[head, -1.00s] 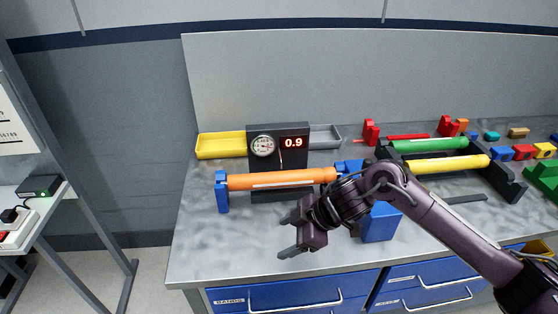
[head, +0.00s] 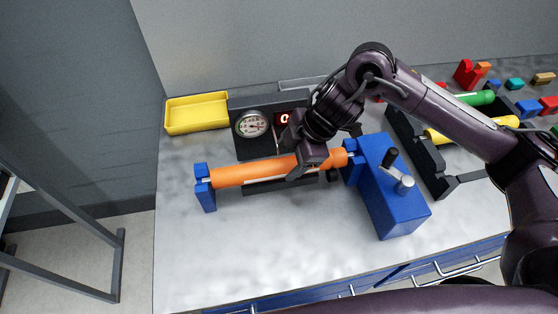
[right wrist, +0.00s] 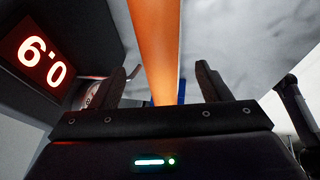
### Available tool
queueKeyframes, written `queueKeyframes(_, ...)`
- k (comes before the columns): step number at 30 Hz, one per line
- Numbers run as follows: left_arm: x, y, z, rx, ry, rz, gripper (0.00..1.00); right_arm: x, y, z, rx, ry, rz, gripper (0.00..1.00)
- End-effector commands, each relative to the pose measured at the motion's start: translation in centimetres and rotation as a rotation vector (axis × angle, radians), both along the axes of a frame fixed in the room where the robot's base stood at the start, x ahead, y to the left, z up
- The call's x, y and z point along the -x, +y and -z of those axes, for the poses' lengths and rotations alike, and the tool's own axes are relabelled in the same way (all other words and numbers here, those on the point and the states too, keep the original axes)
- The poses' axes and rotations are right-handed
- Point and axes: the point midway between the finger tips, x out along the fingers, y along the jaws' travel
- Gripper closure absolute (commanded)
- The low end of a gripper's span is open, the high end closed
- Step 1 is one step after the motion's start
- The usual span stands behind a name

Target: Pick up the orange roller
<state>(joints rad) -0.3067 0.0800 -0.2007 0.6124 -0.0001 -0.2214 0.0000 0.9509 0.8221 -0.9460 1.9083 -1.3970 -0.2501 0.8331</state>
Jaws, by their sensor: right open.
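The orange roller (head: 240,174) lies level between a blue end stand (head: 205,190) on the left and a blue crank block (head: 390,190) on the right. My right gripper (head: 301,168) is at the roller, right of its middle, reaching in from above and behind. In the right wrist view the roller (right wrist: 157,45) runs between the two open fingers (right wrist: 160,88), with a gap visible on each side. The gripper hides part of the roller in the head view. My left gripper is not in view.
A black gauge box (head: 243,146) with a dial and red display stands just behind the roller, close to the gripper; its display (right wrist: 40,60) shows in the wrist view. A yellow tray (head: 196,113) is behind left. A black rack with green and yellow rollers (head: 470,132) stands right. The front counter is clear.

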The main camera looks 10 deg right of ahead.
Motion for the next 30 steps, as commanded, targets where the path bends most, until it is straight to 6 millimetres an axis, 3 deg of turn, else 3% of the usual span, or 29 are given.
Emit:
queueKeyframes(9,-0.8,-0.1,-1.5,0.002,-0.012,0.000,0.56,-0.7,1.4,4.1,0.000,0.002,0.001,0.30)
queueKeyframes(19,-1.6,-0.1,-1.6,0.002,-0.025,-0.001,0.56,-0.9,1.7,4.9,0.000,-0.003,0.001,0.30)
queueKeyframes(30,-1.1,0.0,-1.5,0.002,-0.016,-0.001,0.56,-0.9,1.6,4.9,0.000,-0.003,0.001,0.77)
